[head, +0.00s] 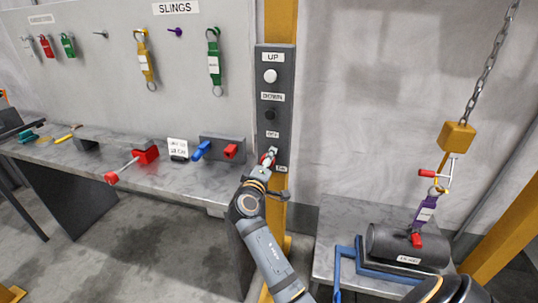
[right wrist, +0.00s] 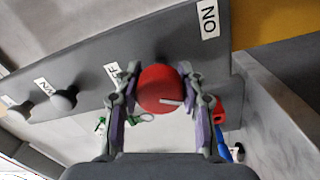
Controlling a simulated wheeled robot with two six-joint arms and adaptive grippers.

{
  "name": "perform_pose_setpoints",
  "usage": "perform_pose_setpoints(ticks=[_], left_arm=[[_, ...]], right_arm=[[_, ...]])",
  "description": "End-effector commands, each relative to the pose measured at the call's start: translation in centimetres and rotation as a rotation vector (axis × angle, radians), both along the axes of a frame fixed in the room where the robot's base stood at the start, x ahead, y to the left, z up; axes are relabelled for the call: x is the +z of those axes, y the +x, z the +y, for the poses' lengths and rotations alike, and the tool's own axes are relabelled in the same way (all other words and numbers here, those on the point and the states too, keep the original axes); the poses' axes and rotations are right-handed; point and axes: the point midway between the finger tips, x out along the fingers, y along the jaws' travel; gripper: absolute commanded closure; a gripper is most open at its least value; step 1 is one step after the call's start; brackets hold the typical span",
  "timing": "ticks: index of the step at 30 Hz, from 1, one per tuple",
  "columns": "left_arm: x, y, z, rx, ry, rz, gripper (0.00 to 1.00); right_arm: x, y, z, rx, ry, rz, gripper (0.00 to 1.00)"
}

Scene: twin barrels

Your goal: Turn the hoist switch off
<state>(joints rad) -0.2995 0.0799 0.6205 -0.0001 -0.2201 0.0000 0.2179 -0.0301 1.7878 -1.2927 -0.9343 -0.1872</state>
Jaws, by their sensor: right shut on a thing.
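The hoist switch is a red round knob low on the grey control panel (head: 275,60); in the right wrist view the knob (right wrist: 160,84) has a pale line running from near its middle to the right. An ON label (right wrist: 208,18) lies at that side, past the right finger. An OFF label (right wrist: 112,71) lies at the left, partly hidden by a finger. My right gripper (right wrist: 163,92) is shut on the knob, one finger on each side. In the head view my right gripper (head: 267,163) covers most of it. My left gripper is not in view.
The panel also bears UP (head: 270,76) and DOWN (head: 269,115) buttons. A workbench (head: 110,165) with tools stands left. At right, a dark cylinder (head: 390,243) rests on a table, with a purple sling (head: 426,211) beneath the yellow hoist block (head: 457,136) and chain.

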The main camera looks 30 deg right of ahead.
Motion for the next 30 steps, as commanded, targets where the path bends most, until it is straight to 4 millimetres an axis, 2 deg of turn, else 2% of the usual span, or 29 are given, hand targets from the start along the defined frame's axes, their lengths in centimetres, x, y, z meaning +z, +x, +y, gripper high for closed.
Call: perform_pose_setpoints(ticks=[1, 12, 30], left_arm=[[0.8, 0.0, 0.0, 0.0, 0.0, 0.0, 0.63], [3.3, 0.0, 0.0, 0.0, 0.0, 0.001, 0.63], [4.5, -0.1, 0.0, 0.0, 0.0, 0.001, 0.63]], right_arm=[[0.5, 0.0, 0.0, 0.002, -0.029, 0.032, 0.92], [0.5, 0.0, 0.0, 0.002, -0.221, 0.256, 0.92], [0.2, 0.0, 0.0, 0.001, -0.335, 0.389, 0.92]])
